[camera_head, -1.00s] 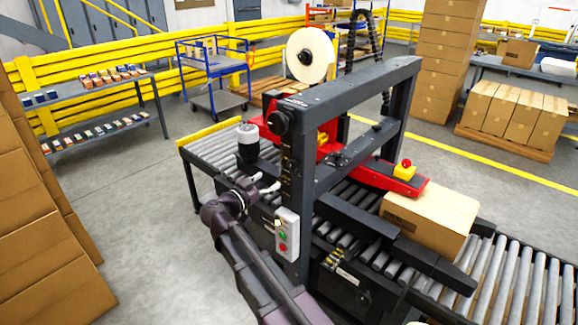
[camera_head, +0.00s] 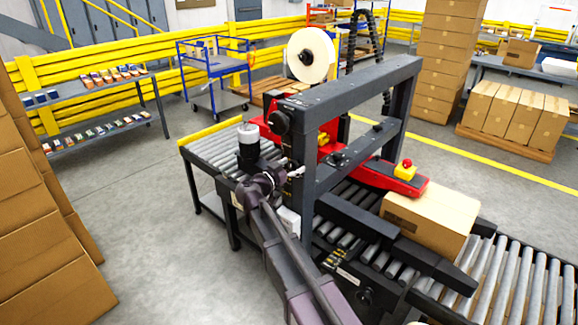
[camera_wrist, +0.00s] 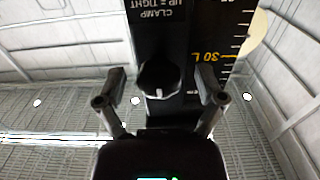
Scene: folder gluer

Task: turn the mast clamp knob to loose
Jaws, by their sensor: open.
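The black mast clamp knob (camera_wrist: 160,78) shows in the wrist view on the dark mast, below an upside-down label with "CLAMP" and "UP = TIGHT". My gripper (camera_wrist: 161,86) is open, with one finger on each side of the knob and a gap on both sides. How far the fingers reach along the knob's depth is hard to tell, and so is its turned position. In the head view my gripper (camera_head: 290,173) is at the near-left mast (camera_head: 299,190) of the machine frame. There the clamp knob cannot be made out.
A larger black round knob (camera_head: 280,122) sits higher on the mast. My arm partly covers the button box (camera_head: 289,222). A carton (camera_head: 430,213) lies on the roller conveyor. Floor (camera_head: 165,235) at left is clear.

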